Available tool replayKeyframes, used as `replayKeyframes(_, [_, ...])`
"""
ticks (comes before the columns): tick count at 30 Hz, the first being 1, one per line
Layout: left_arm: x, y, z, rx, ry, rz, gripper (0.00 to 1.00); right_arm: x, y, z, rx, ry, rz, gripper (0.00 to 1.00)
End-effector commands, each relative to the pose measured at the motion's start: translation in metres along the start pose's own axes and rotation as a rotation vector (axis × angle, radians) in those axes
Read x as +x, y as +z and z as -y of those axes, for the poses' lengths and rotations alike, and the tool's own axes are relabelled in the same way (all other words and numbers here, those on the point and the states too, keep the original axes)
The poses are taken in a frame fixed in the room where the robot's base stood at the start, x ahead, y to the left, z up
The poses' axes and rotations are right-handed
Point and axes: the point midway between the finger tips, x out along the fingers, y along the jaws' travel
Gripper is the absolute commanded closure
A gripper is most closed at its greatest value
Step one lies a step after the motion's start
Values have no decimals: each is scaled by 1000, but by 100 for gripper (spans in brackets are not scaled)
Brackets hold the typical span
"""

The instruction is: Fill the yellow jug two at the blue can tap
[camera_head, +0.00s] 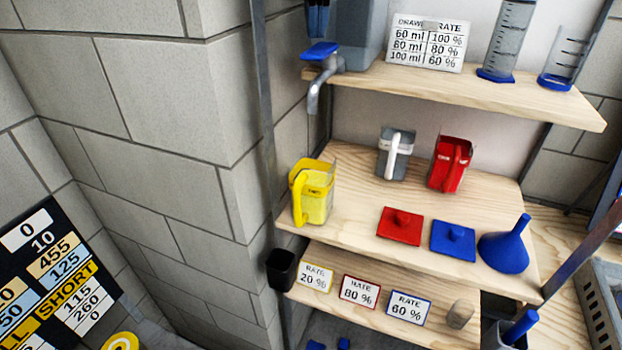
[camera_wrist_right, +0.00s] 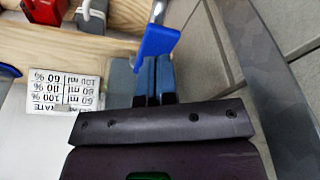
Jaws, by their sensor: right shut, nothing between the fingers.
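The yellow jug (camera_head: 319,205) stands upright on the middle shelf at its left end, handle toward me. I cannot tell its fill level. The tap (camera_head: 315,97), with a blue lever (camera_head: 319,50) and grey spout, juts from a grey can (camera_head: 357,38) on the top shelf, above the jug. No stream is visible. My right gripper (camera_head: 318,18) is shut and empty, just above the lever. In the right wrist view its blue fingers (camera_wrist_right: 154,78) are close to the blue lever (camera_wrist_right: 157,41); I cannot tell whether they touch. My left gripper is not in view.
A grey jug (camera_head: 394,158), a red jug (camera_head: 449,165), red and blue lids and a blue funnel (camera_head: 507,248) share the middle shelf (camera_head: 350,232). A rate card (camera_head: 427,42) and two cylinders stand on the top shelf. A metal post runs left of the tap.

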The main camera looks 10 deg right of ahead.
Motion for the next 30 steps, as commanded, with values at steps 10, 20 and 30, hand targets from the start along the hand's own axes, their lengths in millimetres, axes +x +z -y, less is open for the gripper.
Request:
replayKeyframes(10, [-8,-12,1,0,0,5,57,-20,-4,0,0,0,1,100])
replayKeyframes(20, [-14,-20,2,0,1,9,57,-44,-9,0,0,0,1,100])
replayKeyframes(30, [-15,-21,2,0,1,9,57,-48,-10,0,0,1,1,100])
